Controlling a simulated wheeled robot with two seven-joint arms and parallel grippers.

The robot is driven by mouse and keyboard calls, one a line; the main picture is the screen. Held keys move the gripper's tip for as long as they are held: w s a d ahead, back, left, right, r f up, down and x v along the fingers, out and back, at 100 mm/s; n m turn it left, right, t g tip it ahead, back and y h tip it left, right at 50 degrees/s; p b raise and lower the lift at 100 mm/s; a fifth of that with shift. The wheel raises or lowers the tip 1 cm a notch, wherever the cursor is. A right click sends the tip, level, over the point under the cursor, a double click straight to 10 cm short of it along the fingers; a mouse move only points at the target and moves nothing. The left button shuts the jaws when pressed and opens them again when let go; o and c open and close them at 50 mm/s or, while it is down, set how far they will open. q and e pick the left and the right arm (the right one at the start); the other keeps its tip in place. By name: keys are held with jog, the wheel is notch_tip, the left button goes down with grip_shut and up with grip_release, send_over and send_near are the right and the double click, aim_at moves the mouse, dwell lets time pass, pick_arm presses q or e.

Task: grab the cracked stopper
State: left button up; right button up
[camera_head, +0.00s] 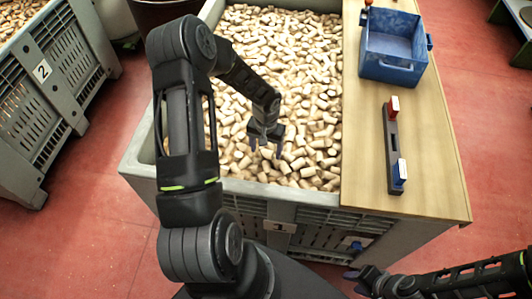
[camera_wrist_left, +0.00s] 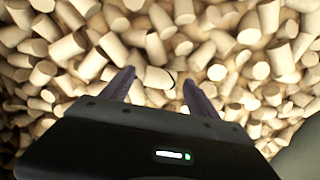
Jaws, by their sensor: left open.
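Many pale tan cork stoppers fill the grey crate (camera_head: 150,150) marked 1. My left gripper (camera_head: 266,151) points down over the corks in the front half of the crate. Its jaws are open, with nothing held between them. In the left wrist view, the left gripper (camera_wrist_left: 158,79) has a cork stopper (camera_wrist_left: 156,77) between its fingertips. This cork has a thin dark mark at its right end; I cannot tell for sure whether it is a crack. My right gripper (camera_head: 357,281) is low at the front, outside the crate, and its jaws are too small to read.
A wooden board (camera_head: 428,140) lies along the crate's right side. On it are a blue bin (camera_head: 390,72) and a dark bar with a red block (camera_head: 394,106) and a blue-and-white block (camera_head: 399,172). Another grey crate (camera_head: 45,125), marked 2, stands left on the red floor.

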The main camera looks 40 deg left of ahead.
aim_at(266, 151)
pick_arm(q)
jog(key=c, duration=1.4)
notch_tip(266, 151, up, 10)
jog(key=b, duration=0.1)
dwell(0.6)
